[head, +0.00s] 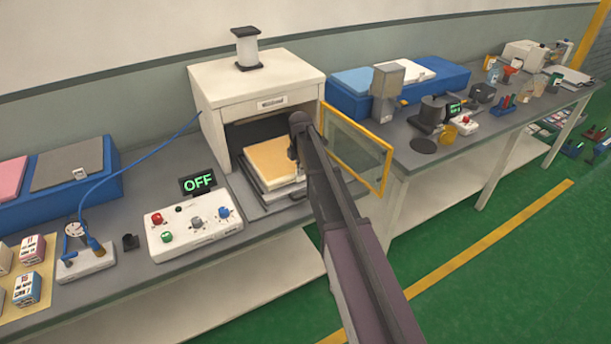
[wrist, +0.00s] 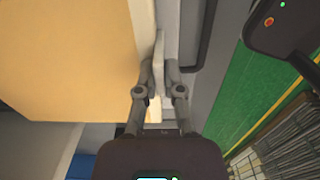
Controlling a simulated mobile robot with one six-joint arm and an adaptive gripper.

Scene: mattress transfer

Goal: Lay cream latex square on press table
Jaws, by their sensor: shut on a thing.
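The cream latex square (head: 273,160) is inside the open press, over the press table (head: 270,187). In the head view it looks roughly flat; I cannot tell whether all of it touches the table. In the wrist view the square (wrist: 65,55) fills the upper left. My gripper (wrist: 160,70) is at its right edge, with the fingers close together on a thin pale edge. In the head view my arm's end hides the fingers and the square's right side.
The press (head: 205,90) stands around the table, its yellow-framed door (head: 385,170) swung open to the right of my arm. A control box (head: 195,237) and a display reading OFF (head: 198,182) stand at the left. Blue trays with sheets flank the press.

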